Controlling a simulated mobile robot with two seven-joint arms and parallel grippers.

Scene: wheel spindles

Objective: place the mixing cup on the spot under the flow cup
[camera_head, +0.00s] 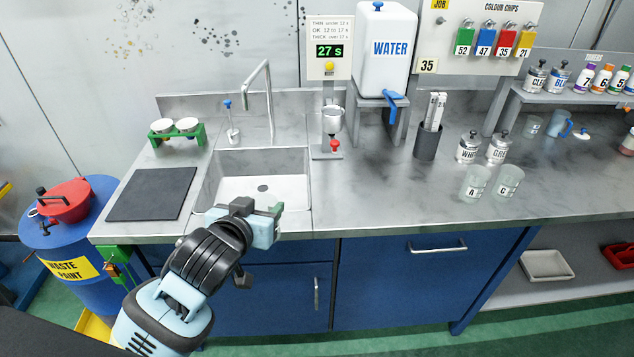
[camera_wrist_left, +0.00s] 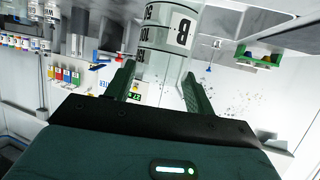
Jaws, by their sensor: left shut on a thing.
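The mixing cup (camera_wrist_left: 165,35) is a clear cup marked B with scale marks. In the left wrist view it sits between the two dark green fingers of my left gripper (camera_wrist_left: 160,82), which is shut on it. In the head view my left gripper (camera_head: 270,218) is over the front edge of the sink; I cannot make the cup out there. The flow cup (camera_head: 332,120) is a grey metal cup on a stand behind and right of the sink, with a red valve below it. The spot under it (camera_head: 326,155) is a small plate on the counter and looks empty.
The sink (camera_head: 262,180) has a tall faucet (camera_head: 262,90) at its back, left of the flow cup. Clear cups A (camera_head: 475,183) and C (camera_head: 508,181) stand to the right. A water tank (camera_head: 384,50) stands behind. The counter (camera_head: 385,185) is free right of the sink.

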